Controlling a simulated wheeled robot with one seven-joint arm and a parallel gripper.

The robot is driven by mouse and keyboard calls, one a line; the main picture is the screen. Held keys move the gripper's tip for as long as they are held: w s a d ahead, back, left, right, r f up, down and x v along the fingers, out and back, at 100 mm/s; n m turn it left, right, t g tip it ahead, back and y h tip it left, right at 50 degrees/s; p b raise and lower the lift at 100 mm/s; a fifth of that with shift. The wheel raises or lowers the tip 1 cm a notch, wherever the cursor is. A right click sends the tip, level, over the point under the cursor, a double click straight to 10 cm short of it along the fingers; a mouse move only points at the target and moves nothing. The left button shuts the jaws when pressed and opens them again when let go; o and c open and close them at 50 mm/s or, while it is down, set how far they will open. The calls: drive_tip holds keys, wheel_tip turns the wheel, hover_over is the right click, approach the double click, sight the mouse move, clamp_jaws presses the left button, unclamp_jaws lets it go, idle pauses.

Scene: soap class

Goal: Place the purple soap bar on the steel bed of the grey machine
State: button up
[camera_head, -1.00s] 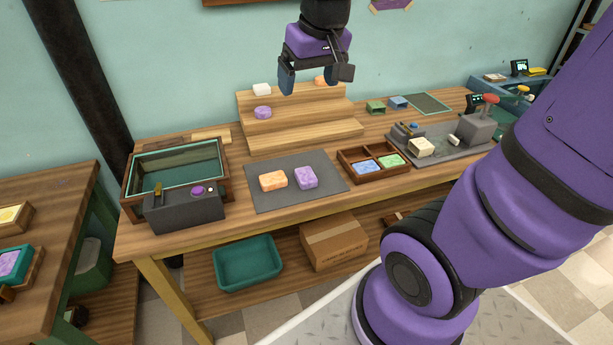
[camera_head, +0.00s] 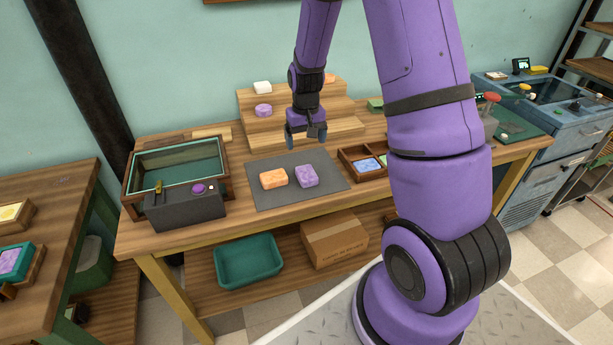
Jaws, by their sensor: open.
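A purple soap bar (camera_head: 307,176) lies on a dark grey mat (camera_head: 266,200) on the wooden bench, just right of an orange bar (camera_head: 273,179). My gripper (camera_head: 306,141) is open and empty, pointing down. In the picture it is just above the purple bar, near the mat's back edge; its exact height is unclear. A grey machine with a red handle (camera_head: 491,98) stands at the right of the bench. My arm hides most of it, including its bed.
A wooden divided tray (camera_head: 349,163) with blue and green bars is right of the mat. Stepped wooden shelves (camera_head: 270,133) behind hold a rounder purple soap (camera_head: 263,110) and a white one (camera_head: 262,87). A dark grey box (camera_head: 180,212) with a purple button stands left.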

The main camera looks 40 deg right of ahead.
sight(306, 172)
drive_tip(key=f, duration=1.2)
drive_tip(key=shift+w+d+f, duration=0.15)
drive_tip(key=shift+d+f, duration=0.05)
drive_tip(key=shift+d, duration=0.05)
drive_tip(key=c, duration=1.1)
drive_tip(key=shift+c, duration=0.2)
drive_tip(key=shift+r, duration=0.2)
